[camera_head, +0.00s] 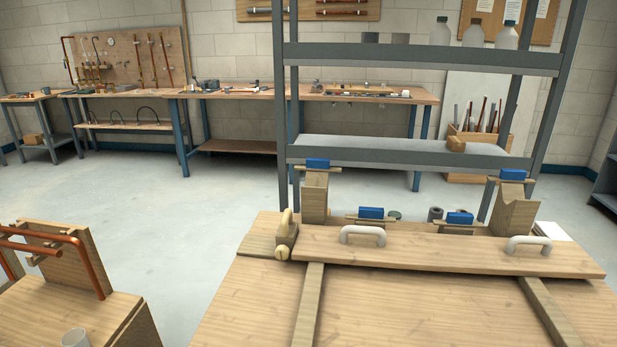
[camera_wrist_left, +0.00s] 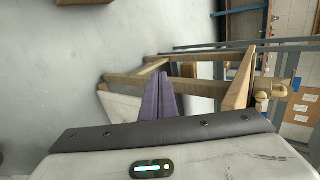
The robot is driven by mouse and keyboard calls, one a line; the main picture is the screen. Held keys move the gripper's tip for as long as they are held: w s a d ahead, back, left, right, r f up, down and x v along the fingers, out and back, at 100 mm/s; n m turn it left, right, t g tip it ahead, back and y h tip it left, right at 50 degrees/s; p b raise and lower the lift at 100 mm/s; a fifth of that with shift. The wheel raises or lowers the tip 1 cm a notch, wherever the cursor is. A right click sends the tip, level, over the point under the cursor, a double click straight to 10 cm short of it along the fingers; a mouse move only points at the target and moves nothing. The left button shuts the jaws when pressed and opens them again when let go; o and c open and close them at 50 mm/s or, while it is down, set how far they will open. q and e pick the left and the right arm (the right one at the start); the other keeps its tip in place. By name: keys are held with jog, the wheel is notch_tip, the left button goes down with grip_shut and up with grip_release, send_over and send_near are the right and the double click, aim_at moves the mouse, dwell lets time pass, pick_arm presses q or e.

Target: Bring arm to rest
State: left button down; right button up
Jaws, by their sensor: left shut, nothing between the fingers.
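My left gripper (camera_wrist_left: 160,80) shows only in the left wrist view. Its two purple-grey fingers lie together with nothing between them. Beyond the fingertips are wooden beams (camera_wrist_left: 140,78) of a frame, seen at a tilt, and the fingers appear apart from them, though depth is hard to judge. Neither of my arms shows in the head view, and my right gripper is in no view. A wooden bench (camera_head: 250,305) stands in front of me in the head view, with a long wooden board (camera_head: 450,255) bearing two pale handles across it.
Wooden V-blocks (camera_head: 315,197) and blue-topped clamps (camera_head: 371,213) stand at the bench's back. A grey metal shelf (camera_head: 400,155) rises behind. A wooden stand with copper pipe (camera_head: 95,265) is at lower left. Workbenches (camera_head: 230,92) line the wall. Open floor (camera_head: 190,215) lies between.

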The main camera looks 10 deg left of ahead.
pick_arm(q)
jog(key=s+f+n+g, duration=0.3)
jog(key=s+f+n, duration=0.2)
jog(key=s+n, duration=0.25)
jog(key=s+d+f+n+t+h, duration=0.1)
jog(key=d+n, duration=0.8)
jog(key=d, duration=1.2)
jog(key=shift+s+d+h, duration=0.25)
jog(key=shift+s+h, duration=0.15)
jog(key=shift+h, duration=0.4)
